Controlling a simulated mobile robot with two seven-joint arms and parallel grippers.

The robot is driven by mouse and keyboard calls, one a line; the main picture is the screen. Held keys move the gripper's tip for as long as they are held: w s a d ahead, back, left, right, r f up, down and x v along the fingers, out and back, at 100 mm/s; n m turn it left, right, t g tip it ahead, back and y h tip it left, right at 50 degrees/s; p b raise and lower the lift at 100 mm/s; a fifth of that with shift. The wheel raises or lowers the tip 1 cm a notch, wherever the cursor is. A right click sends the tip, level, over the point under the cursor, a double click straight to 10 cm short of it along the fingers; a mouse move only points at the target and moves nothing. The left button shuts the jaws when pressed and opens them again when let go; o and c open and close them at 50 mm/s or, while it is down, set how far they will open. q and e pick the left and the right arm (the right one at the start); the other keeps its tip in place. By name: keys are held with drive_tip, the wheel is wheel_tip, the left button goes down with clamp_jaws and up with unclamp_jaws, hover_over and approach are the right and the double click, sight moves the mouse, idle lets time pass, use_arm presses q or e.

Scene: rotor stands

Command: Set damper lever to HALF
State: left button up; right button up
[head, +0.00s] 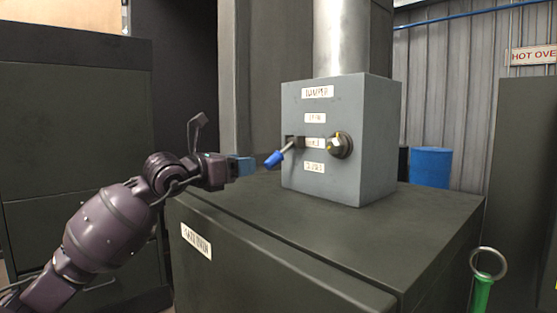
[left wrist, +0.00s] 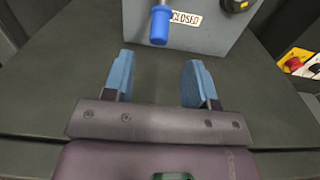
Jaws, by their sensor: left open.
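The grey damper box (head: 380,130) stands on a dark cabinet, with a DAMPER label and three position labels on its front. Its lever (head: 275,158) has a blue tip and sticks out beside the middle label, which seems to read HALF. In the left wrist view the blue lever tip (left wrist: 160,25) hangs ahead of the fingers, left of the CLOSED label (left wrist: 186,18). My left gripper (head: 245,166) is open and empty, to the left of the lever tip and apart from it. In the left wrist view its blue fingers (left wrist: 158,82) are spread wide. My right gripper is not in view.
A round knob (head: 340,145) with a yellow mark sits right of the lever. The cabinet top (head: 400,228) is clear around the box. A metal pipe (head: 341,35) rises from the box. A green-handled ring tool (head: 483,290) stands at front right. A blue barrel (head: 430,167) is behind.

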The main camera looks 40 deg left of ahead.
sight(275, 160)
use_arm(q)
drive_tip(key=shift+w+d, duration=0.15)
drive_tip(key=shift+w, duration=1.65)
drive_tip(key=shift+w+d, duration=0.15)
drive_tip(key=shift+w, duration=1.65)
drive_tip(key=shift+w+d, duration=0.15)
drive_tip(key=shift+w, duration=1.65)
clamp_jaws()
